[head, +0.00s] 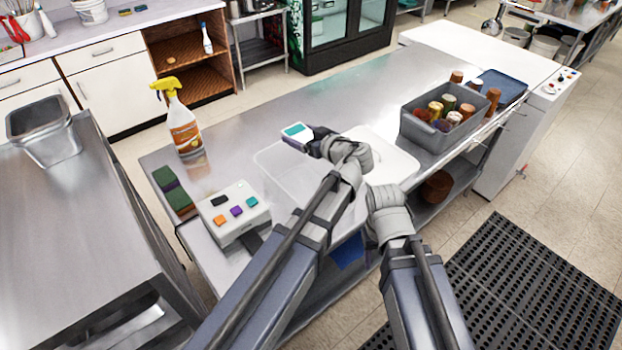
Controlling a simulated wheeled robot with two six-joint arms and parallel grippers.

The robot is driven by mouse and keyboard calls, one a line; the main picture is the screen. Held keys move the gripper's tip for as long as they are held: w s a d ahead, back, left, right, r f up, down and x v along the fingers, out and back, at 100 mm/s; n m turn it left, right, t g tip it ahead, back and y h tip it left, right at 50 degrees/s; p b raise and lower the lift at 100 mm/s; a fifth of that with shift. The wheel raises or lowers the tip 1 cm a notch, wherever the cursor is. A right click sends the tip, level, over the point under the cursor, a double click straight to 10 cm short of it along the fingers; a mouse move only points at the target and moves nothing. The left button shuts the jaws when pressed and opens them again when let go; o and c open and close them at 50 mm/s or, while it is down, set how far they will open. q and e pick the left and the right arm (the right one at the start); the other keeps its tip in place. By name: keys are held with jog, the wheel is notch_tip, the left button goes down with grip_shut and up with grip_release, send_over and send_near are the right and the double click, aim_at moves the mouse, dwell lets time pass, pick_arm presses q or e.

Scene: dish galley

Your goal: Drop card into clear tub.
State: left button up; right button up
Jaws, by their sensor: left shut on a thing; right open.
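A small white card with a teal patch (295,131) is held in my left gripper (312,141), which is shut on it. The card is above the far edge of the clear tub (275,165). The tub is a see-through container on the steel counter, and my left arm hides its right part. My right gripper (371,240) is low at the counter's front side, right of the tub. It is open, its fingers mostly hidden by its own wrist.
A white box with coloured buttons (235,208) and green sponges (172,190) lie left of the tub. A spray bottle (182,125) stands behind them. A white board (395,158) lies right of the tub. A grey bin of jars (430,128) stands farther right.

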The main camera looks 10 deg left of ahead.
pick_arm(q)
notch_tip(320, 180, down, 6)
jog(key=b, duration=0.5)
jog(key=shift+b, duration=0.4)
pick_arm(e)
notch_tip(320, 180, down, 6)
pick_arm(q)
jog(key=o, duration=1)
jog(key=shift+o, duration=0.2)
